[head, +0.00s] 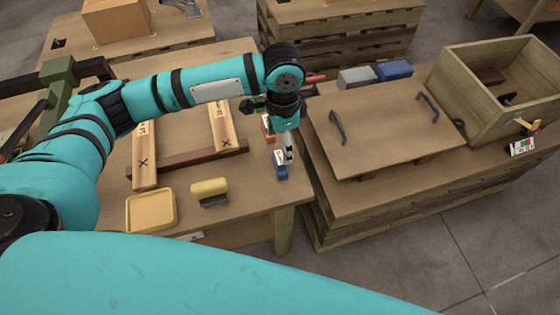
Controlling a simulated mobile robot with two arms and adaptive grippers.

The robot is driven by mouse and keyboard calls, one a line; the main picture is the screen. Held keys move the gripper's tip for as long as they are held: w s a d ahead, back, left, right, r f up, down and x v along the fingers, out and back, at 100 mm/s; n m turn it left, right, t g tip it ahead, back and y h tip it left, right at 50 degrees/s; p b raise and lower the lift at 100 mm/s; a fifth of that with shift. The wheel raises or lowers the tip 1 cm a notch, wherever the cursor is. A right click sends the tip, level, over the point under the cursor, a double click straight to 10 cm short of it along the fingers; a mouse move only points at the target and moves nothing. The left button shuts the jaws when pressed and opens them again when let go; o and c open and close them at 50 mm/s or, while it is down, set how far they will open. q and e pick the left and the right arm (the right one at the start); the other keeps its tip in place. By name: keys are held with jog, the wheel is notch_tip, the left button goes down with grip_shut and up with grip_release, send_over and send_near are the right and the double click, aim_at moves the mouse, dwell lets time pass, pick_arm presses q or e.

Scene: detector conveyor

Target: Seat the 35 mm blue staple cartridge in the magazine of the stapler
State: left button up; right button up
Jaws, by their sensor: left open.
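A small blue cartridge (281,172) with a white label stands near the right front edge of the left table. My left gripper (288,154) points down right at it, open; I cannot tell whether its fingers touch it. An orange-red cartridge (268,131) with a white label sits just behind, partly covered by the gripper. A dark green tool (256,103), perhaps the stapler, lies behind my wrist, mostly hidden; its magazine cannot be made out. My right gripper is not in view.
A yellow tray (151,211) and a yellow-topped block (210,190) stand on the left table (240,188). Marked boards rest on a brown bar. The right table carries a handled wooden panel (382,122), grey and blue boxes, and an open wooden crate (470,101). A gap separates the tables.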

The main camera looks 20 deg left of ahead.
aim_at(280, 157)
pick_arm(q)
jog(key=shift+f, duration=0.5)
jog(key=f, duration=0.2)
jog(key=s+f+p, duration=0.1)
jog(key=f, duration=0.1)
jog(key=shift+a+f, duration=0.2)
jog(key=shift+f, duration=0.3)
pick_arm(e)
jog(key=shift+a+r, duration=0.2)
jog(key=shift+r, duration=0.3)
pick_arm(q)
jog(key=shift+c, duration=0.4)
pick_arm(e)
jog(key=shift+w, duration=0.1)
pick_arm(q)
jog(key=c, duration=1.2)
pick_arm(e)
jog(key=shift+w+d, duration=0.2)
pick_arm(q)
jog(key=shift+w+r, duration=0.1)
jog(key=shift+r, duration=0.05)
